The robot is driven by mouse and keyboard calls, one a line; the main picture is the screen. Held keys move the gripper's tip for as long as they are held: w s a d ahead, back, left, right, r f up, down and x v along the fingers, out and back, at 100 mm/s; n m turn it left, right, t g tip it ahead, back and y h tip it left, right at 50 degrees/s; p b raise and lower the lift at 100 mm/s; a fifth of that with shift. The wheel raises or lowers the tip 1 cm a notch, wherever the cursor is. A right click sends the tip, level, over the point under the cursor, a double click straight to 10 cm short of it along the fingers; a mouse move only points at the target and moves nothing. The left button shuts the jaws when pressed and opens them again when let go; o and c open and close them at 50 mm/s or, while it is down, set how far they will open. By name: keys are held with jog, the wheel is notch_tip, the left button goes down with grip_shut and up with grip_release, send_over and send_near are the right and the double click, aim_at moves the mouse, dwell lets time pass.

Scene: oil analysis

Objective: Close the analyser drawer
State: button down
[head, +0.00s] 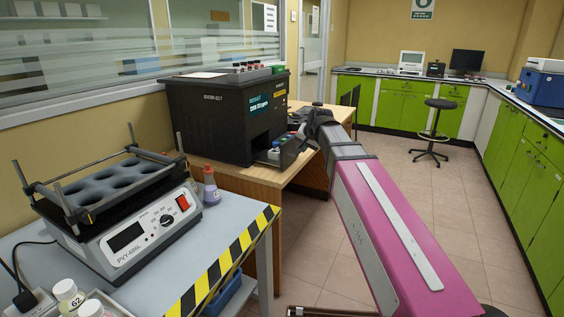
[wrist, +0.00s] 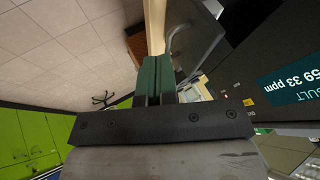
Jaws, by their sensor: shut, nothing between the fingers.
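The black analyser (head: 215,112) stands on a wooden desk at the middle left of the head view. Its drawer (head: 288,152) sticks out at the lower right of the front, with small vials inside. My gripper (head: 298,124) is at the end of my outstretched arm, close to the drawer's outer end; I cannot tell whether they touch. In the wrist view my gripper's green fingers (wrist: 158,72) are together and empty. The analyser's dark body with its result label (wrist: 290,78) shows at the right there.
A grey bench (head: 238,212) with striped edge stands in front, holding a shaker (head: 125,210) and a bottle (head: 211,187). The wooden desk (head: 255,176) carries the analyser. Green cabinets (head: 400,100) and a stool (head: 435,130) stand far back. The floor right of my arm is clear.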

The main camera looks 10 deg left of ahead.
jog(key=x, duration=0.3)
jog(key=a+x, duration=0.1)
jog(key=x, duration=0.3)
jog(key=a+r+x, duration=0.1)
jog(key=x, duration=0.3)
jog(key=shift+w+f, duration=0.1)
jog(key=shift+w, duration=0.1)
jog(key=shift+w+a, duration=0.2)
jog(key=shift+a, duration=0.45)
jog(key=w+a, duration=0.1)
jog(key=a, duration=0.4)
jog(key=w+a, duration=0.2)
jog(key=a, duration=0.2)
jog(key=w+a, duration=0.2)
jog(key=a, duration=0.3)
jog(key=shift+w+a, duration=0.15)
jog(key=shift+a, duration=0.15)
